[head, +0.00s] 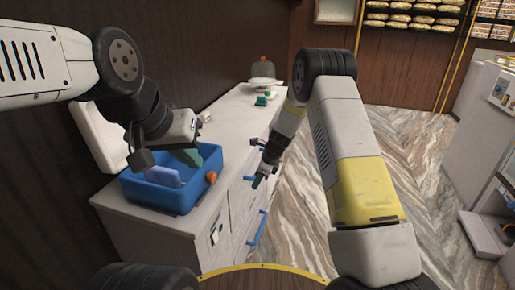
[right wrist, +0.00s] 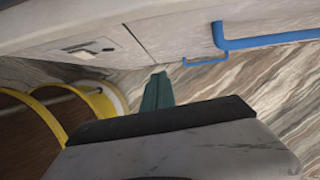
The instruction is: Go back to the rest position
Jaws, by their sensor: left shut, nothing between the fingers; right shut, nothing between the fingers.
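My left gripper (head: 187,156) reaches in from the left, low over the blue bin (head: 165,200) on the white counter. Its fingers are shut with nothing held. They partly overlap a green shape at the bin's back edge, and I cannot tell clearly where the two part. A light blue item (head: 163,177) is in the bin.
An orange-red round thing (head: 211,177) is at the bin's right side. A domed stand (head: 263,72) is at the back. Floor (head: 400,150) is clear at right.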

